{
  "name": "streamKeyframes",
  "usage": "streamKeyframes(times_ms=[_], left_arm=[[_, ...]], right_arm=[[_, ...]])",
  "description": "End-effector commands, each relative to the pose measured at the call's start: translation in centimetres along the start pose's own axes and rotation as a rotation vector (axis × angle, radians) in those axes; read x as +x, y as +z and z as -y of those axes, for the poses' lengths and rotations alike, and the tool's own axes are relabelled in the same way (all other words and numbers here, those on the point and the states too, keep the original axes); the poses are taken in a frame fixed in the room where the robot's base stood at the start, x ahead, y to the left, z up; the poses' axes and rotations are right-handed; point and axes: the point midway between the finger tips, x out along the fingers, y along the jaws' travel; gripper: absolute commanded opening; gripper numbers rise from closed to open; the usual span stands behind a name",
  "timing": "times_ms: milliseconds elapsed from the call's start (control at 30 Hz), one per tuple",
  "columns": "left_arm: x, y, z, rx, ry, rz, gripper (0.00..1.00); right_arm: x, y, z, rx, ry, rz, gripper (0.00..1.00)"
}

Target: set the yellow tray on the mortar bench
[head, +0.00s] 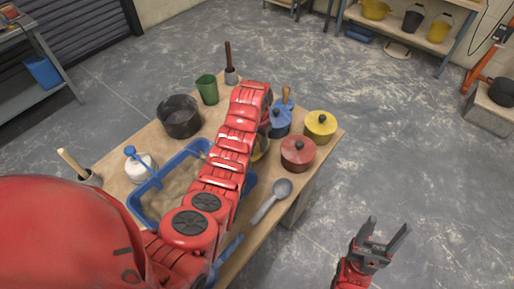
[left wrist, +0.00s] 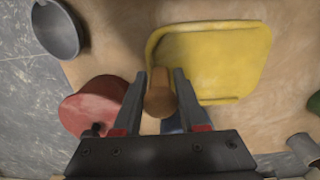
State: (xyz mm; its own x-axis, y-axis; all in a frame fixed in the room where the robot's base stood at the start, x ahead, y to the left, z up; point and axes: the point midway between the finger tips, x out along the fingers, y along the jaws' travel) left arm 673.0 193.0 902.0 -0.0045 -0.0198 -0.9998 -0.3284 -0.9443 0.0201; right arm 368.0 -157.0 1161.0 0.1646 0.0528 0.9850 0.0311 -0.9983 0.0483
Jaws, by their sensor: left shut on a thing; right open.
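The yellow tray (left wrist: 212,58) lies over bare wood of the bench in the left wrist view. In the head view my left arm hides most of it; whether it touches the bench I cannot tell. My left gripper (left wrist: 161,76) is shut on a wooden handle (left wrist: 160,98) beside the tray's edge; whether the handle joins the tray is unclear. The wooden bench (head: 155,140) stands in front of me. My right gripper (head: 388,229) is open and empty, right of the bench.
A red pot (head: 298,156), a yellow pot (head: 320,127) and a ladle (head: 271,200) crowd the bench's right side. A dark tub (head: 180,117), green cup (head: 207,89) and blue-rimmed tray (head: 139,207) stand left of my arm. Grey floor is clear around the bench.

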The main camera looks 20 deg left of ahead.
Motion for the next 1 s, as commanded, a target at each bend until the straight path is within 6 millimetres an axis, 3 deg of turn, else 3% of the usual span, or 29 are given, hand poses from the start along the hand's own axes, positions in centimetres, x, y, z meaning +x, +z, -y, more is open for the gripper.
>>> streamKeyframes(times_ms=[500,700,733,867,1000], left_arm=[[4.0,-0.1,0.1,0.0,0.0,-0.001,0.0],[4.2,-0.1,0.1,0.0,-0.002,-0.005,0.0],[4.2,-0.1,0.1,0.0,-0.002,-0.004,0.47],[4.2,-0.1,0.1,0.0,-0.002,-0.005,0.7],[4.2,-0.1,0.1,0.0,-0.002,-0.005,0.71]], right_arm=[[1.7,-0.3,-0.1,0.0,0.0,0.001,0.65],[1.7,-0.3,-0.1,0.0,0.0,0.001,0.65],[1.6,-0.3,-0.1,0.0,0.0,0.001,0.65],[1.6,-0.3,-0.1,0.0,0.0,0.001,0.65],[1.6,-0.3,-0.1,0.0,0.0,0.001,0.65]])
